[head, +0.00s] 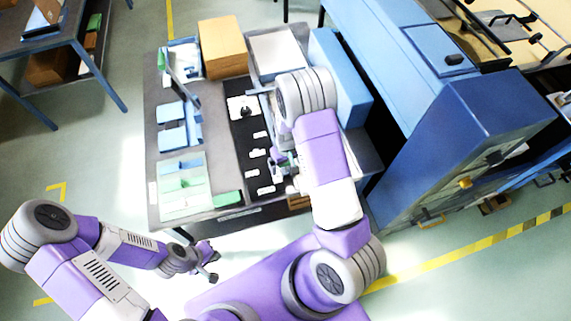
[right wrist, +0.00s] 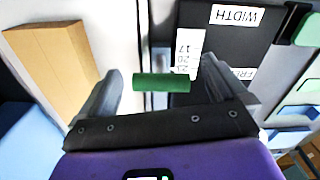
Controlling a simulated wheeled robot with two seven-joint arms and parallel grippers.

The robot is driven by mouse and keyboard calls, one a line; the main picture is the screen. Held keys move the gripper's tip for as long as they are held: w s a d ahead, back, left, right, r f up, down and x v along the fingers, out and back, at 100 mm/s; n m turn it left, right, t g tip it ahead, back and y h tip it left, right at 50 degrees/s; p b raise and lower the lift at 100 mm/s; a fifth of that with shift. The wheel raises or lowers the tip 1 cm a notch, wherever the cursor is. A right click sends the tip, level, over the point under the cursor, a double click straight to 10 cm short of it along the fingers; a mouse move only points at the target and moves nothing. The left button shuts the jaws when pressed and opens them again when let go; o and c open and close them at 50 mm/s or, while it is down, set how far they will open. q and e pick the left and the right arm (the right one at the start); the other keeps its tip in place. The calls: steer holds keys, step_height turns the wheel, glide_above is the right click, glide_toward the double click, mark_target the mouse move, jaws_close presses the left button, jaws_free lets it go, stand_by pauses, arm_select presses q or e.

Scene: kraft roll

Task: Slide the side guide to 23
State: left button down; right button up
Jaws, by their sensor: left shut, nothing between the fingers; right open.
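In the right wrist view a green bar (right wrist: 161,82), which looks like the side guide's grip, lies across the space between the fingers of my right gripper (right wrist: 161,70). The right gripper is open, one finger on each side of the bar, not closed on it. A white number strip (right wrist: 187,50) beside the bar shows 17 and 20, with a lower number hard to read. My left gripper (head: 208,267) is shut and empty, low in front of the table.
A black panel (right wrist: 225,55) carries a WIDTH label (right wrist: 237,15). On the table (head: 150,90) are a cardboard box (head: 222,48), blue pieces (head: 172,112) and pale green pieces (head: 183,190). A large blue machine (head: 440,130) stands close on the right.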

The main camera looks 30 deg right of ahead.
steer(key=shift+f, duration=0.85)
steer(key=c, duration=1.3)
steer(key=shift+w+d+b, duration=0.2)
steer(key=shift+w+b, duration=0.3)
steer(key=shift+w, duration=0.35)
steer(key=shift+c, duration=0.4)
steer(key=o, duration=1.4)
